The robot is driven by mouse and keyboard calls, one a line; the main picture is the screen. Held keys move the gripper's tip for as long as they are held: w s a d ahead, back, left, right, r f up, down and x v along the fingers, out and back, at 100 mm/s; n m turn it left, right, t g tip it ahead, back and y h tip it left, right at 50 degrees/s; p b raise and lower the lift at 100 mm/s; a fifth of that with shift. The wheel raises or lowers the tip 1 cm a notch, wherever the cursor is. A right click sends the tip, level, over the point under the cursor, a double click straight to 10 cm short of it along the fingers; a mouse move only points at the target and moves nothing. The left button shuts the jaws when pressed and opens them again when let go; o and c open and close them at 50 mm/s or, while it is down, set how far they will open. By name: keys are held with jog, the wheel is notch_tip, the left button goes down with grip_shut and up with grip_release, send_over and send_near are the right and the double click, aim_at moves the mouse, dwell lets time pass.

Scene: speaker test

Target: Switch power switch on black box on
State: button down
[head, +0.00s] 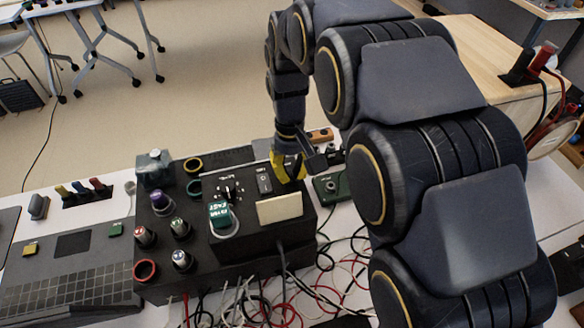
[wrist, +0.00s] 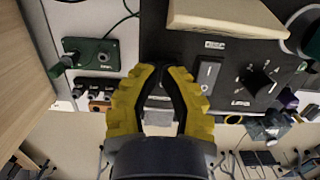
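The black box (head: 213,262) stands on the table, with knobs and sockets on its top. Its power switch (head: 264,184) is a black rocker in a dark panel. In the wrist view the switch (wrist: 208,75) carries a white mark; I cannot tell its setting. My gripper (head: 291,172) points down over the panel, just right of the switch. In the wrist view its yellow fingers (wrist: 163,70) are close together at the tips, beside the switch and apart from it in the picture. The fingers appear empty; whether they are fully shut is unclear.
A cream block (head: 280,208) lies on the box in front of the switch. A green box (head: 331,187) is at right. Loose cables (head: 300,290) tangle in front.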

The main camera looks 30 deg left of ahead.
aim_at(290, 171)
jog(key=shift+s+d+f+t+y, duration=0.2)
jog(key=shift+f+t+y, duration=0.3)
jog(key=shift+t+y, duration=0.2)
jog(key=shift+w, duration=0.1)
jog(key=shift+w+a+r, duration=0.2)
jog(key=shift+w+a, duration=0.35)
jog(key=shift+a, duration=0.1)
jog(key=shift+r, duration=0.15)
notch_tip(290, 171, up, 14)
jog(key=w+a, duration=0.1)
jog(key=shift+w+a, duration=0.2)
dwell(0.3)
jog(key=shift+s+d+r+g+h, duration=0.2)
jog(key=shift+s+d+g+h, duration=0.3)
jog(key=shift+g+h, duration=0.3)
